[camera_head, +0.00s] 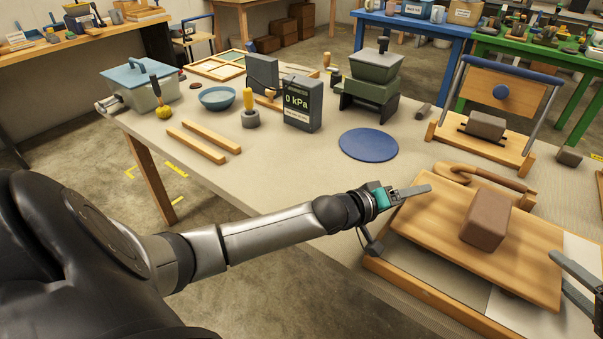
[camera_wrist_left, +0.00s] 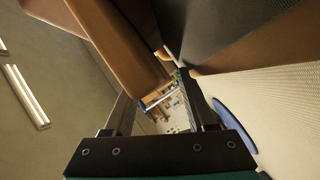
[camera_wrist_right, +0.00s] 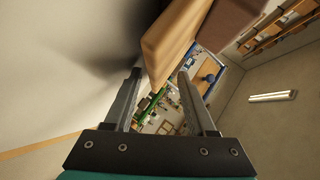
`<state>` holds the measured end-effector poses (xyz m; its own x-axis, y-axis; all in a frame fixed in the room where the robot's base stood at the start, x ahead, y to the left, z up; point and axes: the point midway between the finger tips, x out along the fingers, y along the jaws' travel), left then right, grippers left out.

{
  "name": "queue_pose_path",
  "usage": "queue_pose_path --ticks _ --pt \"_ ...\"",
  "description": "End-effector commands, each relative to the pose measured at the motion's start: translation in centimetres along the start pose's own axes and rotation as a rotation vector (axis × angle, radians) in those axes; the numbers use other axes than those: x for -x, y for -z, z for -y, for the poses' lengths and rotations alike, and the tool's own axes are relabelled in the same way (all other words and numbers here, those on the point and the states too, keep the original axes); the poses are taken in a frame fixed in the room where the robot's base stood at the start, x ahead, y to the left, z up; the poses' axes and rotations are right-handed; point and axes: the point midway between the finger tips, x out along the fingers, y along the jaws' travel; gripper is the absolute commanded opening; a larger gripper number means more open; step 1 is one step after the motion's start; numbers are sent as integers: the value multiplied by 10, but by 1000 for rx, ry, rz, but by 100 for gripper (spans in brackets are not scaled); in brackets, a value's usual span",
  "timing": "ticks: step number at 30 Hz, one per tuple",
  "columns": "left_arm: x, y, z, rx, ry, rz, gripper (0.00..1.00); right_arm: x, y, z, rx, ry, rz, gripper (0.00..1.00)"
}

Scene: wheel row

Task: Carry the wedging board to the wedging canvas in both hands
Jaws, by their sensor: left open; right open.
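The wedging board (camera_head: 430,230) is a flat wooden board with a brown clay block (camera_head: 487,220) on top, at the right of the head view. Below it shows a pale surface with a wooden rim (camera_head: 425,300), perhaps the wedging canvas. The board covers much of it, and I cannot tell whether they touch. My left gripper (camera_head: 408,193) is open at the board's left end; the board's edge shows by its fingers in the left wrist view (camera_wrist_left: 152,75). My right gripper (camera_head: 574,281) is open at the right end; the board reaches between its fingers in the right wrist view (camera_wrist_right: 165,50).
A blue disc (camera_head: 368,145), two wooden strips (camera_head: 205,143), a dark 0 kPa box (camera_head: 302,103) and a green press-like device (camera_head: 373,80) stand farther left. Bare tabletop lies around the disc.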

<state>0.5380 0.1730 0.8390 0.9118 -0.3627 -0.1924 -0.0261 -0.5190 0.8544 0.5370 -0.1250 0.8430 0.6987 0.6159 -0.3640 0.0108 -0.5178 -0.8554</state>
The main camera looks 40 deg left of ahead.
Motion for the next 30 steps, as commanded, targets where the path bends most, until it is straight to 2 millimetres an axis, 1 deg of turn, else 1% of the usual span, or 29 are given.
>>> queue_pose_path --ticks 1,5,6,15,20,21,30 --pt "1 0 4 -2 11 0 64 1 1 -4 1 -9 -2 63" --pt "1 1 6 -2 14 0 64 1 1 -5 1 -11 -3 63" --pt "1 1 6 -2 14 0 57 1 1 -5 1 -11 -3 63" --pt "1 1 7 -2 16 0 90 1 1 -6 1 -14 -3 63" --pt "1 1 7 -3 17 0 91 1 1 -7 1 -14 -2 63" --pt "2 -1 11 -2 26 4 91 1 -1 -10 0 -20 3 58" --pt "2 -2 11 -2 27 5 91 1 -2 -10 -1 -21 4 90"
